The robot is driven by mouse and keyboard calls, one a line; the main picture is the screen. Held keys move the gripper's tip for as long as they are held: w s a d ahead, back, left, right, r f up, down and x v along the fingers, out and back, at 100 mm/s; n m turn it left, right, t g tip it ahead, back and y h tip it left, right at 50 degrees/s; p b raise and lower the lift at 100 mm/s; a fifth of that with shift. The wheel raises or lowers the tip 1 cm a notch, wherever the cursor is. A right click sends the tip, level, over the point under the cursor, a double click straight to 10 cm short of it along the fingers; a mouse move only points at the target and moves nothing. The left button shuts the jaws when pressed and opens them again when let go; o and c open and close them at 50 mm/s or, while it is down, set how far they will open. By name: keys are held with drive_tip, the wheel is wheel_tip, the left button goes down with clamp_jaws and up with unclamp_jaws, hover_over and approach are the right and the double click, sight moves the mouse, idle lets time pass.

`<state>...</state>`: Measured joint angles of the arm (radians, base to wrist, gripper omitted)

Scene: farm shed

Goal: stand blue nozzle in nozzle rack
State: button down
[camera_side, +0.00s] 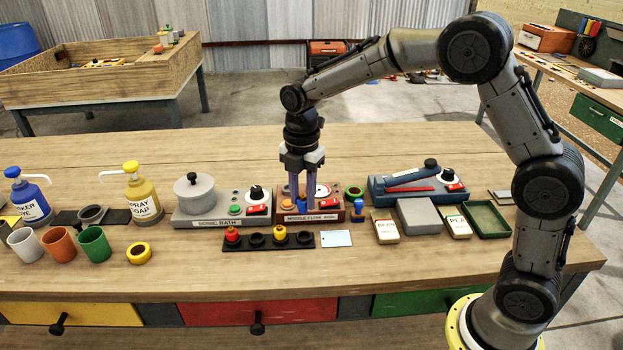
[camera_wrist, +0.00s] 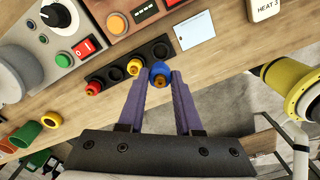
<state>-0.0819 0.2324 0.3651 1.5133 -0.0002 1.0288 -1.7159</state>
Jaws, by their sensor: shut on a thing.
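The blue nozzle (camera_side: 302,206) is held upright between the purple fingertips of my gripper (camera_side: 303,196). In the wrist view the blue nozzle (camera_wrist: 160,73) shows its blue collar and brown tip between the fingers of my gripper (camera_wrist: 160,82). The black nozzle rack (camera_side: 268,241) lies on the bench just in front of the nozzle flow device. A red nozzle (camera_side: 232,235) stands in its left end slot, and a yellow nozzle (camera_side: 280,233) in the third. The second slot and the right end slot (camera_wrist: 157,48) are empty. The held nozzle appears above the rack, near its right end.
The nozzle flow device (camera_side: 326,213) is right behind the rack, with the sonic bath (camera_side: 220,214) to its left. A pale card (camera_side: 336,239) lies right of the rack. A small blue piece (camera_side: 357,208) stands behind the card. The bench front is clear.

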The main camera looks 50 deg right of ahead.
drive_tip(key=shift+f, duration=3.9)
drive_tip(key=shift+f, duration=0.35)
unclamp_jaws()
drive_tip(key=shift+r, duration=4)
